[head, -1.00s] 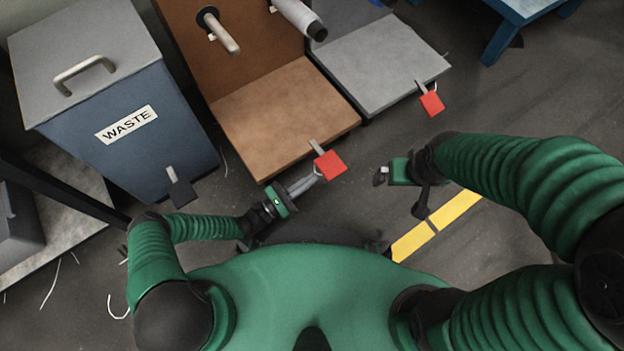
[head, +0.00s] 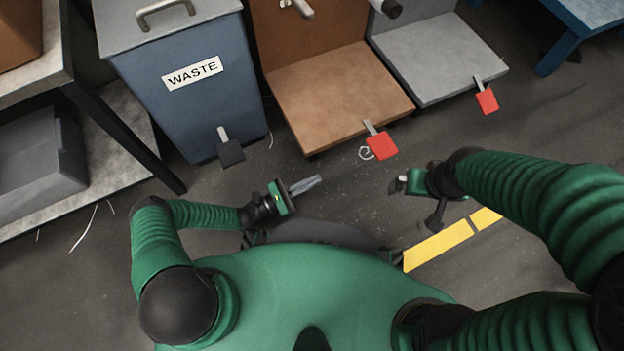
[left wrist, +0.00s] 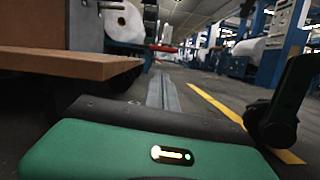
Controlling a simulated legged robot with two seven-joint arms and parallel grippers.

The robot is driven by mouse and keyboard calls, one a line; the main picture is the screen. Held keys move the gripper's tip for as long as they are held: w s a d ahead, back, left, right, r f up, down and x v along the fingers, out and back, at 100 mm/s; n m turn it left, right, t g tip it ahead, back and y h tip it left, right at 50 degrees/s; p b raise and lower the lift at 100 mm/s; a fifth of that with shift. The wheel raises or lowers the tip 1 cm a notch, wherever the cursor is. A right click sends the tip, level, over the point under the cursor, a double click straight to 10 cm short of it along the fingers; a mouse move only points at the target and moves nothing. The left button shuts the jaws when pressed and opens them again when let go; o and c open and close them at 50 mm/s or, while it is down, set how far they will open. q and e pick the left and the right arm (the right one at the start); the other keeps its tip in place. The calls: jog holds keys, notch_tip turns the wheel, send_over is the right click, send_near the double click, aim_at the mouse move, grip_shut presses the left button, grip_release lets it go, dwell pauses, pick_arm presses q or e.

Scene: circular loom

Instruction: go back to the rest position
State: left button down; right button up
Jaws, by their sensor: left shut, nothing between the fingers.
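My left gripper (head: 305,185) is held out low over the bare floor in the head view, its fingers together with nothing between them. Its shut fingers also show in the left wrist view (left wrist: 163,92), pointing along the floor. My right gripper (head: 398,184) is on the right of the head view, in front of the yellow line. Its fingertips are small and dark there, and I cannot tell if they are open. Both grippers are apart from the objects around them.
A blue waste bin (head: 185,105) with a dark pedal (head: 230,152) stands at the left. A brown platform (head: 340,95) and a grey platform (head: 440,65) have red pedals (head: 381,146) in front. A table frame (head: 125,135) stands far left. Dark floor near me is clear.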

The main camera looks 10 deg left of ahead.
pick_arm(q)
jog(key=shift+s+d+f, duration=0.4)
jog(key=shift+s+f, duration=0.1)
jog(key=shift+s, duration=0.15)
jog(key=s+a+r+m+g+y+p, duration=0.3)
jog(key=s+r+m+g+y+p, duration=0.15)
jog(key=r+m+g, duration=0.35)
jog(key=s+a+r+m+g+y+p, duration=0.4)
jog(key=s+r+m+g+p, duration=0.15)
jog(key=r+m+g, duration=0.2)
jog(key=w+a+r+m+t+y+p, duration=0.2)
jog(key=a+r+m+y+p, duration=0.35)
jog(key=r, duration=0.75)
notch_tip(320, 180, up, 52)
jog(key=w+a+m+t+y+p, duration=0.1)
jog(key=a+m+t+y+p, duration=0.1)
jog(key=p, duration=3.9)
jog(key=shift+a+f+m+t+y+p, duration=0.3)
jog(key=shift+t+y, duration=0.4)
jog(key=shift+t, duration=0.65)
jog(key=shift+r, duration=0.1)
